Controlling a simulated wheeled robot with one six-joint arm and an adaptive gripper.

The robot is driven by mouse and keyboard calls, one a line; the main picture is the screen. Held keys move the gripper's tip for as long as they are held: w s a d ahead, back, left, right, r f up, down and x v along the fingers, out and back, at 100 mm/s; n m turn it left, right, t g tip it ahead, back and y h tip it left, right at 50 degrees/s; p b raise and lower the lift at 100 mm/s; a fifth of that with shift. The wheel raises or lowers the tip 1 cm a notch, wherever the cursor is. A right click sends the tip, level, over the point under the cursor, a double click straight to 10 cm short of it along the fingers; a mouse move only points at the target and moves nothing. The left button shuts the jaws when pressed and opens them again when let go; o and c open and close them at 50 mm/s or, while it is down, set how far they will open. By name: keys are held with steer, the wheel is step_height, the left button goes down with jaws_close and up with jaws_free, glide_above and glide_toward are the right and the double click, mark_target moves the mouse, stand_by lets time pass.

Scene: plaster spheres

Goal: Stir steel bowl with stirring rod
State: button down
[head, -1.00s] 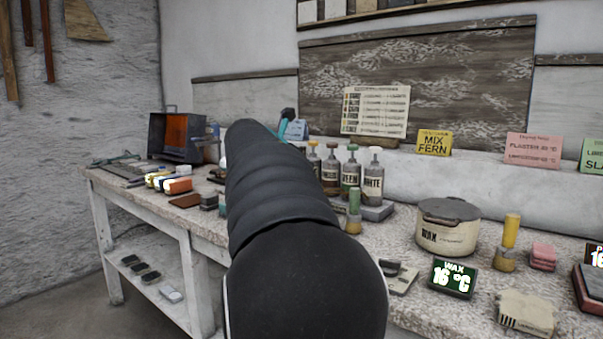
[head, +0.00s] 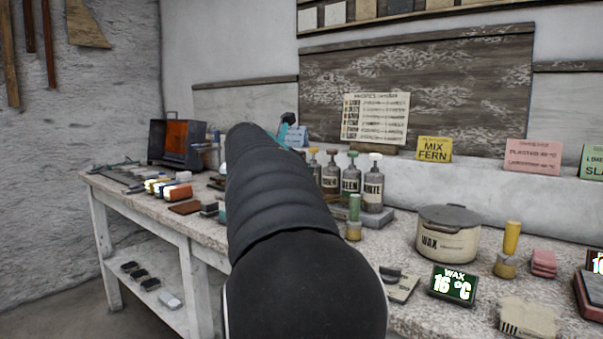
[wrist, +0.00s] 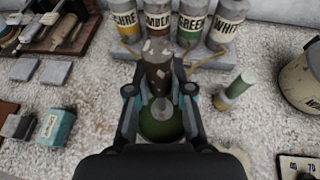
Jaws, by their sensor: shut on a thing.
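In the wrist view my gripper (wrist: 160,95) is shut on a dark, pale-flecked handle (wrist: 158,68), which I take to be the stirring rod. A grey rounded part (wrist: 161,108) shows just below the fingers. Under it lies a round shape with dark green contents (wrist: 160,129), likely the steel bowl; my gripper and wrist cover much of its rim. Whether the rod touches the green contents I cannot tell. In the head view my arm hides the bowl and rod; only a bit of my gripper (head: 287,125) shows beyond it.
Several labelled pigment bottles (wrist: 190,25) stand just behind the gripper. A teal box (wrist: 55,127) and grey blocks are to the left. The wax display (head: 453,282) stands at the front right.

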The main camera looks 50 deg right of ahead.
steer(key=shift+r, duration=2.3)
steer(key=shift+w, duration=0.1)
